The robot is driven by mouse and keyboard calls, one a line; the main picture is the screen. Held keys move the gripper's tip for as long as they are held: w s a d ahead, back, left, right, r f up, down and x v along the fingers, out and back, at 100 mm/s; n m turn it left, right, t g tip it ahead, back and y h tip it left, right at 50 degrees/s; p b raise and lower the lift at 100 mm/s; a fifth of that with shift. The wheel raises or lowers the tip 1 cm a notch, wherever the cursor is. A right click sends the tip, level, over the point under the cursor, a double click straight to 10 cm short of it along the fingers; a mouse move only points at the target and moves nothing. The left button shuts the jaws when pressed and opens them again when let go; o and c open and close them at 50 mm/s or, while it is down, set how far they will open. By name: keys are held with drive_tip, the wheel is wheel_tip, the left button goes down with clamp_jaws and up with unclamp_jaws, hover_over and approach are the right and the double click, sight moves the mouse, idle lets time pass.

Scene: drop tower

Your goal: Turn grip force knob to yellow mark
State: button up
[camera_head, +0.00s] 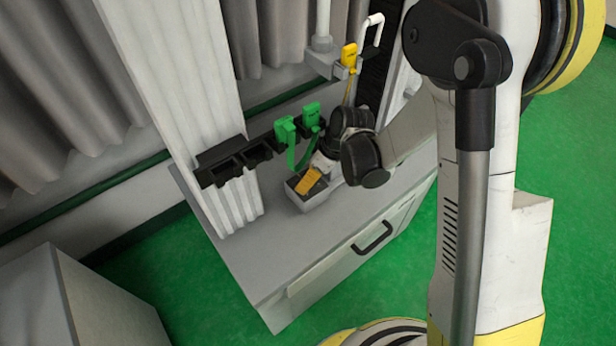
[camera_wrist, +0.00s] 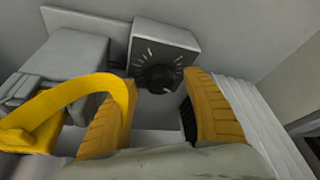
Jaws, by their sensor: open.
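The black grip force knob (camera_wrist: 156,79) sits on the face of a grey box (camera_wrist: 172,38) in the wrist view. Pale tick marks fan around its upper side, and a light pointer line shows at its lower right. I cannot make out a yellow mark on the dial. My gripper (camera_wrist: 160,86) is open, with one orange-yellow finger on each side of the knob; no contact with it shows. In the head view my gripper (camera_head: 311,181) is low over the cabinet, with one orange finger visible; the knob cannot be made out there.
A yellow loop (camera_wrist: 78,96) lies close by my left finger in the wrist view. In the head view, green holders (camera_head: 285,131) and a black rack (camera_head: 232,161) stand behind my gripper. The cabinet top's front (camera_head: 290,250) is clear.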

drive_tip(key=v, duration=0.5)
drive_tip(key=shift+s+d, duration=0.1)
drive_tip(key=s+d, duration=0.5)
drive_tip(key=d, duration=0.5)
drive_tip(key=shift+s+f, duration=0.2)
drive_tip(key=shift+s, duration=0.15)
drive_tip(key=shift+d, duration=0.1)
